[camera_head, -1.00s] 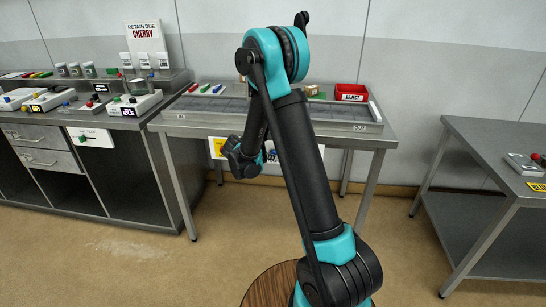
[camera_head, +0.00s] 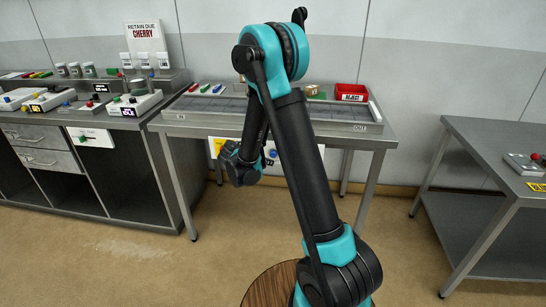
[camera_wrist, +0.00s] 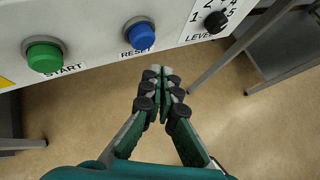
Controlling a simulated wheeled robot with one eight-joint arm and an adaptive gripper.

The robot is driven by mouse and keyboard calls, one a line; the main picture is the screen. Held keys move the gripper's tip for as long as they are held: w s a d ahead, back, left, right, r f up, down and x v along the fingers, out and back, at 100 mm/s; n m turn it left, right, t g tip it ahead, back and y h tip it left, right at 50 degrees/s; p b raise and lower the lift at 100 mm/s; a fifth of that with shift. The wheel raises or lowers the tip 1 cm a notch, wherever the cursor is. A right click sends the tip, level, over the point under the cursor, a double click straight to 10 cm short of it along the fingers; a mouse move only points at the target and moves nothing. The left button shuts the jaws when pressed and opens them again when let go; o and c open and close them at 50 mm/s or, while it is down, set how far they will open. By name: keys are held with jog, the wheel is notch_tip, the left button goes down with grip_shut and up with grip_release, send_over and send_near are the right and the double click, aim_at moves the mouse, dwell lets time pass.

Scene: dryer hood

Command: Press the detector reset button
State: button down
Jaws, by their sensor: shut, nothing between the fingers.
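The blue reset button (camera_wrist: 139,34) sits in a grey collar on a white panel at the top of the wrist view, with the label RESET below it. My gripper (camera_wrist: 163,72) is shut and empty, its fingertips together. In the picture the tips lie just below and to the right of the blue button, with no contact visible. In the head view my gripper (camera_head: 240,165) hangs in front of the middle table, seen from behind, and my arm covers part of the panel there.
A green START button (camera_wrist: 45,55) is to the left on the same panel, and a black LEVEL knob (camera_wrist: 215,21) is to the right. The middle table (camera_head: 270,131) carries a tray and a red bin (camera_head: 351,92). A side table (camera_head: 490,150) stands at the right. The floor between is clear.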

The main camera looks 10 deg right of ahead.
jog(key=s, duration=0.1)
jog(key=s+a, duration=0.1)
jog(key=s, duration=0.1)
jog(key=shift+d, duration=0.1)
dwell(0.6)
jog(key=s+d+r+m+g+y, duration=0.1)
jog(key=s+d+r+m+y, duration=0.15)
jog(key=s+m, duration=0.45)
jog(key=s+d+r+m+g+y, duration=0.1)
jog(key=s+d+m+y, duration=0.1)
jog(key=s+d+m, duration=0.35)
jog(key=s+a+f+m+y, duration=0.1)
jog(key=s+a+m+y, duration=0.2)
jog(key=s+m, duration=1.1)
jog(key=shift+s+g+y, duration=0.35)
jog(key=shift+s+g, duration=0.05)
jog(key=shift+s, duration=0.6)
jog(key=shift+f, duration=0.1)
